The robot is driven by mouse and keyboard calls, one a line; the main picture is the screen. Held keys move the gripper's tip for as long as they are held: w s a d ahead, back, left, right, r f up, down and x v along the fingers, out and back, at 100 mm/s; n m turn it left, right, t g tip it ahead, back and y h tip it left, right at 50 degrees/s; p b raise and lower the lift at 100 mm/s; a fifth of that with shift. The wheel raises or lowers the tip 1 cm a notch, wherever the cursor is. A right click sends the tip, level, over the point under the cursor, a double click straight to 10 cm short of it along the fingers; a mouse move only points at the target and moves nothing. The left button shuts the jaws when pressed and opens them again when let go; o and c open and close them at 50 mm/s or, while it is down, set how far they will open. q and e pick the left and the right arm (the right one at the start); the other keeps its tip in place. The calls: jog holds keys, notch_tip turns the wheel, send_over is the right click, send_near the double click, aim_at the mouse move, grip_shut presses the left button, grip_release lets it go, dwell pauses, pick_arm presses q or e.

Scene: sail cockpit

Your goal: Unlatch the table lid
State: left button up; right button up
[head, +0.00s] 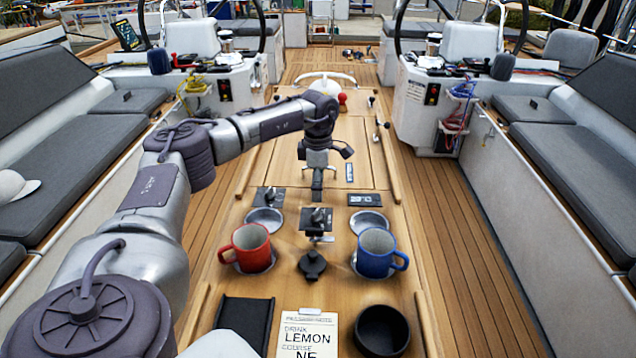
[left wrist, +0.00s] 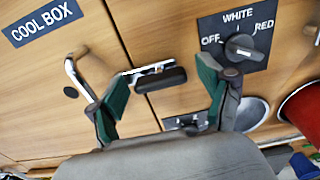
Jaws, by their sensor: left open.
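The table lid (head: 345,150) is a wooden panel in the middle of the cockpit table. In the left wrist view a black latch handle (left wrist: 160,78) on a silver plate sits at a panel seam. My left gripper (head: 317,186) is over the table at this seam, pointing down. In the left wrist view its green-padded fingers (left wrist: 163,76) are open, one on each side of the latch; I cannot tell whether they touch it. My right gripper is not in view.
A red mug (head: 251,248) and a blue mug (head: 377,253) stand on the near table. Near the latch are a rotary switch (left wrist: 241,48), a "COOL BOX" label (left wrist: 42,22) and a silver handle (left wrist: 78,78). A black bowl (head: 381,330) and a printed card (head: 308,332) are nearer.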

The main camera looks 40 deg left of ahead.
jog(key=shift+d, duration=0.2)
pick_arm(q)
jog(key=shift+c, duration=0.7)
jog(key=c, duration=1)
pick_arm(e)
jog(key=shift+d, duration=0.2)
